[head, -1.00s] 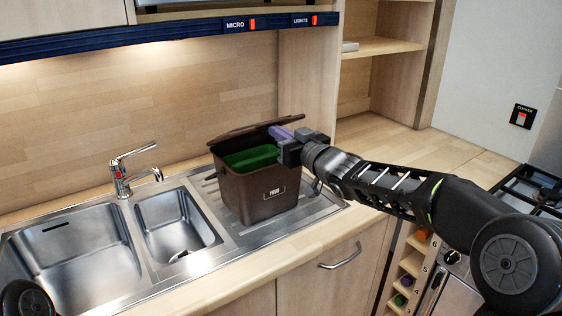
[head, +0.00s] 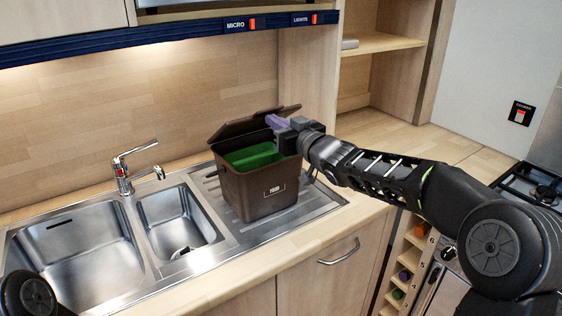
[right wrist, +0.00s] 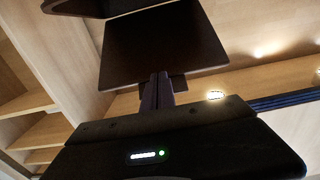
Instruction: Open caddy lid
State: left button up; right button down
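The brown caddy (head: 254,197) stands upright on the steel drainer, with a green liner (head: 252,157) inside. Its brown lid (head: 245,124) is part open, tilted up towards the back. My right gripper (head: 276,122) reaches over the caddy's right side, its purple fingers by the underside of the lid. In the right wrist view the fingers (right wrist: 158,90) are together with nothing seen between them, and the lid (right wrist: 160,48) is just beyond their tips. Whether they touch it is hard to tell. My left gripper is out of view.
Two steel sink bowls (head: 75,254) and a tap (head: 125,170) lie left of the caddy. The wooden wall is behind, with a dark rail (head: 170,33) above. Worktop (head: 390,140) is clear at right, before the hob (head: 530,188).

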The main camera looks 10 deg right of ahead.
jog(key=shift+r, duration=0.1)
jog(key=shift+w+a+r+p, duration=0.2)
jog(key=shift+w+r+p, duration=0.3)
jog(key=shift+p, duration=0.15)
jog(key=shift+w+a+r+p, duration=0.15)
jog(key=shift+w+r+p, duration=0.3)
jog(key=shift+p, duration=0.2)
jog(key=shift+w+a+r+p, duration=0.25)
jog(key=shift+w+r+p, duration=0.4)
jog(key=shift+p, duration=0.3)
jog(key=shift+w+a+r+p, duration=0.15)
jog(key=shift+w+r+p, duration=0.1)
jog(key=shift+p, duration=0.05)
